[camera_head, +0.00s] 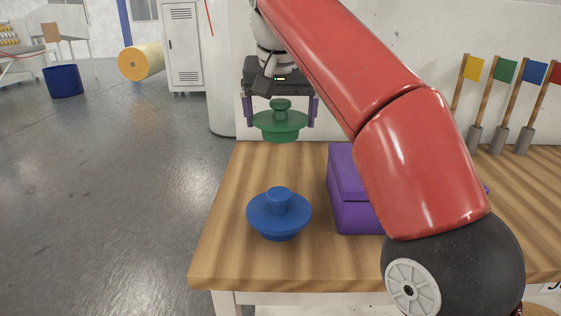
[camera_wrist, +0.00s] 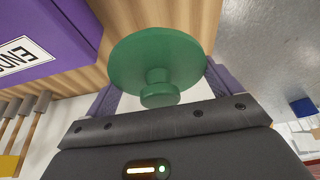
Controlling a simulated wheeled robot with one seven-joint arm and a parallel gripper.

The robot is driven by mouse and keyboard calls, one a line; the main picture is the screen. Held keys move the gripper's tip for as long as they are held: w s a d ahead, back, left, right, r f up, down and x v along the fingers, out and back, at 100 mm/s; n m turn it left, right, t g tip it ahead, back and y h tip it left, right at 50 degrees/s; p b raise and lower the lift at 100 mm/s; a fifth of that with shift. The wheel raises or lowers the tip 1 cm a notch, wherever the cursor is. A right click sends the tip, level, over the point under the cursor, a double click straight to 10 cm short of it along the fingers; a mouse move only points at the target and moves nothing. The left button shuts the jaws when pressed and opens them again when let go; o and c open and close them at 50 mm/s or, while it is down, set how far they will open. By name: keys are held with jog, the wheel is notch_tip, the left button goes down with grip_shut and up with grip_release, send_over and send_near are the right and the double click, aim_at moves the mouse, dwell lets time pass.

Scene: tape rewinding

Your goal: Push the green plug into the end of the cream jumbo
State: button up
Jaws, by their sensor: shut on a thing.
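My gripper (camera_head: 280,116) is shut on the green plug (camera_head: 279,131) and holds it above the far left part of the wooden table. The plug is a round flanged disc with a small knob on top, held about level. In the wrist view the green plug (camera_wrist: 157,62) sits between the two purple fingers, with its knob towards the palm. The cream jumbo (camera_head: 146,60) is a pale yellow roll lying on its side in the far left of the head view, well away from my gripper.
A blue plug (camera_head: 279,213) stands on the wooden table (camera_head: 225,250). A purple box (camera_head: 350,205) stands right of it, partly behind my red arm. Several coloured flags (camera_head: 505,71) stand at the right. A blue bin (camera_head: 65,81) and grey locker (camera_head: 185,45) flank the jumbo; the left floor is mostly open.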

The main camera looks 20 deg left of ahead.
notch_tip(320, 180, down, 9)
jog(key=b, duration=0.3)
jog(key=shift+r, duration=0.1)
jog(key=shift+f, duration=0.4)
jog(key=shift+f, duration=0.15)
jog(key=o, duration=0.5)
jog(key=shift+f+b, duration=0.2)
jog(key=shift+b, duration=0.2)
